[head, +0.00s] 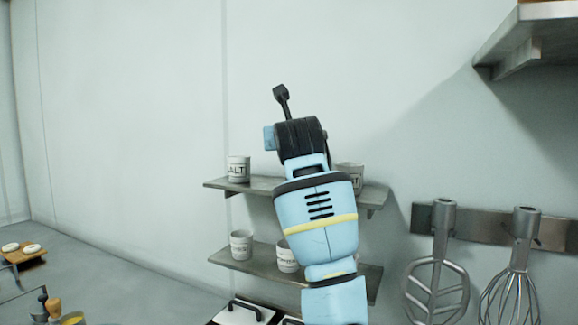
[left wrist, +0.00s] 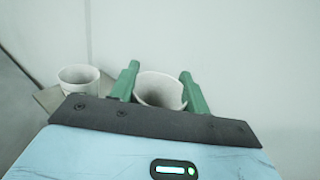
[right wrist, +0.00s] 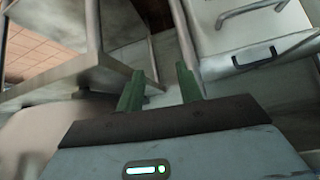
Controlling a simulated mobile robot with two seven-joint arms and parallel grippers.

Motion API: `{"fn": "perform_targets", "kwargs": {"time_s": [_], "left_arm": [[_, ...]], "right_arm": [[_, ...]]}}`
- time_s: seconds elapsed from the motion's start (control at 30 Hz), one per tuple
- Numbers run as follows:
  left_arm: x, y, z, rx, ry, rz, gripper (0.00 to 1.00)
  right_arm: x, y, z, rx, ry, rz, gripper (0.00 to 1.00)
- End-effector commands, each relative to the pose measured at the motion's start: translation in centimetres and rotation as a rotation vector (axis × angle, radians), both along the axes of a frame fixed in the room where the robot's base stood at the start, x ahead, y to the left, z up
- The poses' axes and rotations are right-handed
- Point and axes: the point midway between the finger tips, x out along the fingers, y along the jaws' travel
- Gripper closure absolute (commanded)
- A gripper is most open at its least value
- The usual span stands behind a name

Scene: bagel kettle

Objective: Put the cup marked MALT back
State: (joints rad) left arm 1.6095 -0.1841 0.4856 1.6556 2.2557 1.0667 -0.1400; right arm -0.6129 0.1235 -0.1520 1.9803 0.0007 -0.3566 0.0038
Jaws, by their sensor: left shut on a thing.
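My left gripper (left wrist: 160,70) is shut on a white cup (left wrist: 160,90), with one green finger at each side of it. The held cup's label does not show, and my arm hides that cup in the head view. A white cup (head: 238,170) on the upper shelf's left end has a label whose visible letters read "ALT"; its first letter is unclear. Another cup (head: 352,177), on the right of that shelf, is partly covered by my arm and shows only "LT" or similar. My right gripper (right wrist: 160,70) is open and empty, low down near metal furniture.
The upper shelf (head: 215,185) and lower shelf (head: 225,258) are on the wall. The lower one holds cups (head: 241,245) with unreadable labels. A rail (head: 470,228) with a hanging whisk (head: 512,290) is to the right. A cup (left wrist: 78,78) stands left of the held one.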

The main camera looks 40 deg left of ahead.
Motion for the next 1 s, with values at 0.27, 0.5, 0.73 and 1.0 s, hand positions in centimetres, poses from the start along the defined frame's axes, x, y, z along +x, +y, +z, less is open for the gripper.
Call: {"fn": "perform_targets", "kwargs": {"time_s": [0.27,0.5,0.73,1.0], "left_arm": [[-0.1,0.0,-1.0,0.000,-0.001,0.000,0.79],[-0.1,0.0,-4.1,-0.001,-0.001,-0.001,0.79],[-0.2,0.0,-5.2,0.001,-0.005,0.001,0.79],[-0.1,0.0,-5.4,0.000,-0.003,0.000,0.79]], "right_arm": [[0.0,0.2,0.0,0.006,0.000,-0.008,0.64],[0.3,0.4,0.4,0.011,-0.008,-0.012,0.64],[0.7,0.4,0.8,0.010,-0.017,-0.011,0.64],[0.6,0.1,0.7,0.003,-0.016,-0.003,0.64]]}}
